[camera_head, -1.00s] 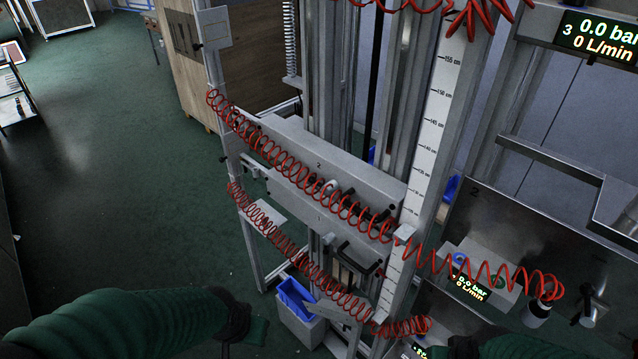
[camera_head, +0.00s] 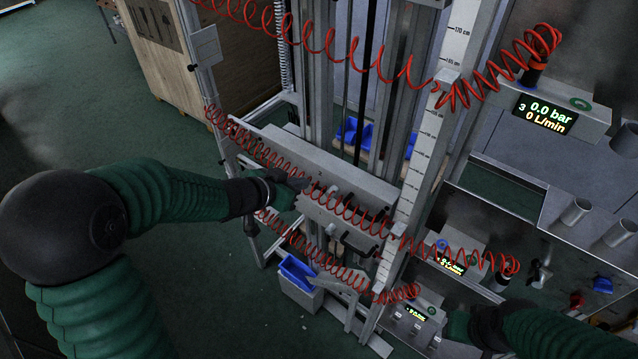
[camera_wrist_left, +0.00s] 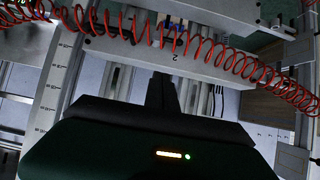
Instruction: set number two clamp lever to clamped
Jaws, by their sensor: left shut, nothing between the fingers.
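The grey crossbeam marked 2 (camera_head: 345,178) spans the frame in the head view. Small dark levers (camera_head: 349,198) sit along its front, partly behind a red coiled hose; I cannot tell which is the clamp lever or its setting. My left gripper (camera_head: 298,184) is shut and empty, at the beam's left part. In the left wrist view my left gripper (camera_wrist_left: 163,84) points at the beam (camera_wrist_left: 195,62), just below its printed 2. I cannot tell whether it touches. My right gripper (camera_head: 457,327) is at the lower right; its fingers are not clear.
Red coiled hoses (camera_head: 345,212) run across the frame and in front of the beam. A vertical ruler post (camera_head: 428,130) stands to the right. Gauge displays (camera_head: 546,113) are at the right. A blue-lined bin (camera_head: 300,290) stands below. Open floor lies at left.

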